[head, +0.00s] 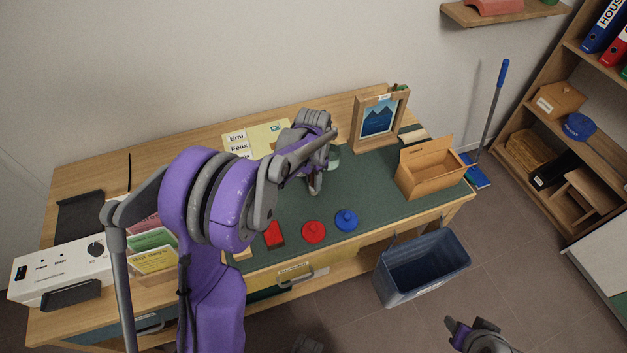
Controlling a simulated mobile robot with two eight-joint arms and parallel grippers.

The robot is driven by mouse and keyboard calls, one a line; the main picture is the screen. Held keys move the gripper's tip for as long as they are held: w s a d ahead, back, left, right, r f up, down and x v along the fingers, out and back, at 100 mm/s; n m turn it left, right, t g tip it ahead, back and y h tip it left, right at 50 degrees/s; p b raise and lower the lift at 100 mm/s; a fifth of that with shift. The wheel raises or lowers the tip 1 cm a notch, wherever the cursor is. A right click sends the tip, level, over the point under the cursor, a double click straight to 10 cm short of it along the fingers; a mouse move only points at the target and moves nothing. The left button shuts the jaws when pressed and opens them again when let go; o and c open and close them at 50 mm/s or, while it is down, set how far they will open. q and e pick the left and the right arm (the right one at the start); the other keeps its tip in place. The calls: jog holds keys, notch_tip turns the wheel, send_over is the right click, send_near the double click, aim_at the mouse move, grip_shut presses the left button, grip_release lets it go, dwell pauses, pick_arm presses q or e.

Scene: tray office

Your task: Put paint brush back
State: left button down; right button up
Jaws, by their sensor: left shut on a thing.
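My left gripper (314,184) is over the green desk mat, in the middle of the desk. It is shut on a thin thing, probably the paint brush, which is mostly hidden by the fingers and wrist. I cannot make out its bristles or handle. A pale glass-like jar (333,157) stands just behind the gripper, partly hidden by my arm. My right gripper (474,336) is low at the bottom right, over the floor and away from the desk. Whether its jaws are open is unclear.
A framed mountain picture (380,116) stands at the back of the desk, right of the jar. An open cardboard box (430,174) is at the right end. Red pieces (313,232) and a blue knobbed piece (346,220) lie near the front edge. A bin (422,268) stands below.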

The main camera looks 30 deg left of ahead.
pick_arm(q)
jog(key=shift+f, duration=0.1)
jog(key=shift+f, duration=0.15)
jog(key=c, duration=0.6)
grip_release()
notch_tip(320, 180, up, 12)
jog(key=shift+f+p, duration=0.1)
jog(key=shift+p, duration=0.3)
jog(key=shift+s+d+r, duration=0.1)
jog(key=shift+s+r, duration=0.05)
jog(key=shift+r, duration=0.15)
jog(key=s+d+f+n+t, duration=0.1)
jog(key=s+d, duration=0.4)
jog(key=s, duration=0.5)
jog(key=s+d+f+n+t, duration=0.1)
jog(key=s+d+n+t, duration=0.2)
jog(key=s, duration=0.8)
jog(key=shift+s+d+f+n+t, duration=0.2)
jog(key=shift+d+n+t, duration=0.3)
jog(key=shift+d, duration=0.55)
